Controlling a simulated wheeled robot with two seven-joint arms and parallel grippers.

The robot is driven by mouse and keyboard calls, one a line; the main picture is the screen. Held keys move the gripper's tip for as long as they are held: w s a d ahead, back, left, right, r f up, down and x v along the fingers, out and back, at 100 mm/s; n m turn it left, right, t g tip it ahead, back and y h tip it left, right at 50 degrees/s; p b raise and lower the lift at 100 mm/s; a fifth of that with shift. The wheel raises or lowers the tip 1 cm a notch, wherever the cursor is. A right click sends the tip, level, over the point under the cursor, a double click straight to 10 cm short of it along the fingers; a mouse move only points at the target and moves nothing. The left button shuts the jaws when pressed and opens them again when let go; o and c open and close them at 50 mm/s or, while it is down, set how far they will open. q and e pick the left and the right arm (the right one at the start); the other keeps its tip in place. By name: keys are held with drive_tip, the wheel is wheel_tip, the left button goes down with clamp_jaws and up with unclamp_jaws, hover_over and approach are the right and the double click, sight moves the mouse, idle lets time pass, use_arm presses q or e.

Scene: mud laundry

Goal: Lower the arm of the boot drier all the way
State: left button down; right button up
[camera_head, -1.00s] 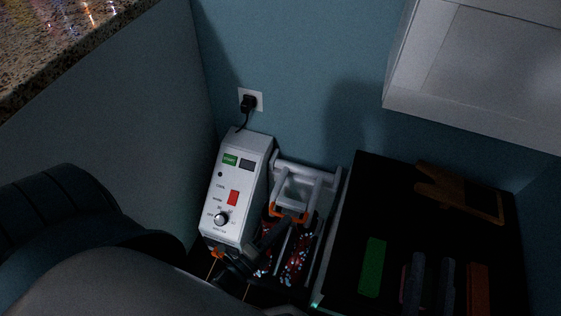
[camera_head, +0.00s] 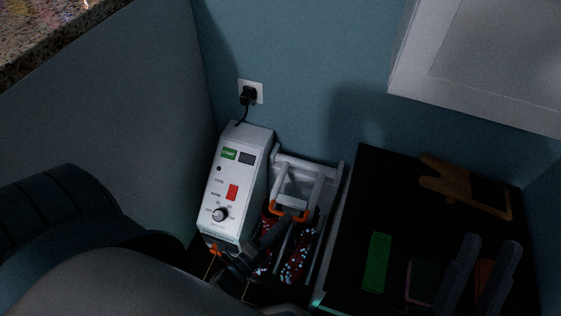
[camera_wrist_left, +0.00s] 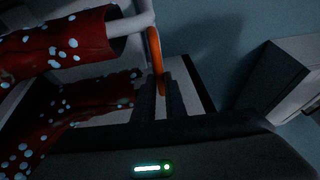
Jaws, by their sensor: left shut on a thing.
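The boot drier (camera_head: 236,185) is a white box with a control panel, standing against the blue wall. Its pale tubular arm (camera_head: 313,190) is at its right side, with an orange handle (camera_head: 290,216) at the near end. My left gripper (camera_head: 281,224) is shut on the orange handle; in the left wrist view the handle (camera_wrist_left: 155,50) runs down between the fingers. Red boots with pale spots (camera_head: 298,255) are beneath the arm, partly hidden by my gripper. My right gripper (camera_head: 482,268) is at the lower right, its fingers apart and empty.
A black-topped surface (camera_head: 375,185) stands right of the drier, with a brown wooden thing (camera_head: 465,187) and a green block (camera_head: 377,262) on it. A white cabinet (camera_head: 480,50) hangs above. A speckled counter (camera_head: 50,40) is at upper left. The drier's plug (camera_head: 248,96) is in the wall.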

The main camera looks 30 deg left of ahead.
use_arm(q)
drive_tip(key=shift+a+f, duration=0.1)
drive_tip(key=shift+f, duration=0.3)
drive_tip(key=c, duration=1.8)
unclamp_jaws()
drive_tip(key=shift+f, duration=0.1)
drive_tip(key=shift+a, duration=0.15)
